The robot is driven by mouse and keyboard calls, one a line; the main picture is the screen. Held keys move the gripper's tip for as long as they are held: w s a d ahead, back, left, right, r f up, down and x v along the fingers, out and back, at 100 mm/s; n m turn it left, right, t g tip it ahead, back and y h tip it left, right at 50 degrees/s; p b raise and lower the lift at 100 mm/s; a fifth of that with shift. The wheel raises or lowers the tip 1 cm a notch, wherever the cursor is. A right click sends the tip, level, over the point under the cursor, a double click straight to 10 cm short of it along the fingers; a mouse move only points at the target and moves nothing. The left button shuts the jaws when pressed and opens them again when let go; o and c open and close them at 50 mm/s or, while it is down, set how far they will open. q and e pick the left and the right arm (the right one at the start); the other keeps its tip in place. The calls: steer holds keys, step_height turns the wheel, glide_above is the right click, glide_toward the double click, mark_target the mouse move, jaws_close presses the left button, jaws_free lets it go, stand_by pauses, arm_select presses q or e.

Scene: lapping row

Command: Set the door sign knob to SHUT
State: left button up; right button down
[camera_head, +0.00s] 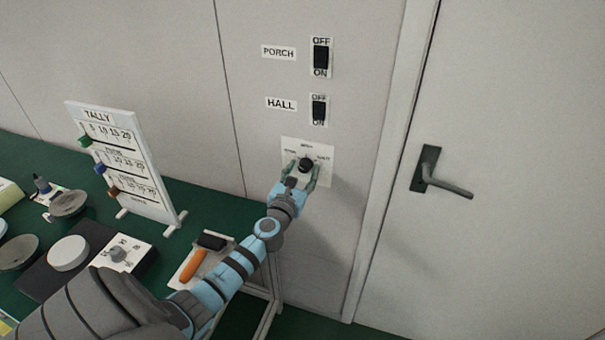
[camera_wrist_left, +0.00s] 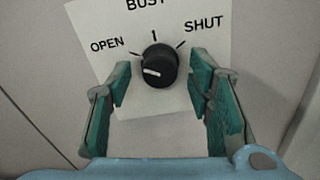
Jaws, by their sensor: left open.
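The door sign knob (camera_head: 306,165) is a black round knob on a white plate (camera_head: 322,153) on the wall, left of the door. In the left wrist view the knob (camera_wrist_left: 159,66) sits below the word BUSY, with OPEN to its left and SHUT to its right on the plate (camera_wrist_left: 190,14). Its white mark faces left, on the OPEN side and a little below that word. My left gripper (camera_head: 302,172) is open in front of the plate. Its fingers (camera_wrist_left: 163,88) stand either side of the knob, with gaps to it. My right gripper is not in view.
PORCH (camera_head: 320,57) and HALL (camera_head: 319,109) switches are above the plate. A door (camera_head: 520,130) with a lever handle (camera_head: 445,184) is at the right. A green table (camera_head: 215,215) at the left holds a TALLY board (camera_head: 120,160), dishes and an orange-handled tool (camera_head: 193,266).

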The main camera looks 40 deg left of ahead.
arm_select(q)
steer(key=shift+w+a, duration=0.1)
steer(key=shift+w, duration=0.25)
steer(key=shift+s, duration=0.1)
steer(key=shift+c, duration=0.3)
jaws_close()
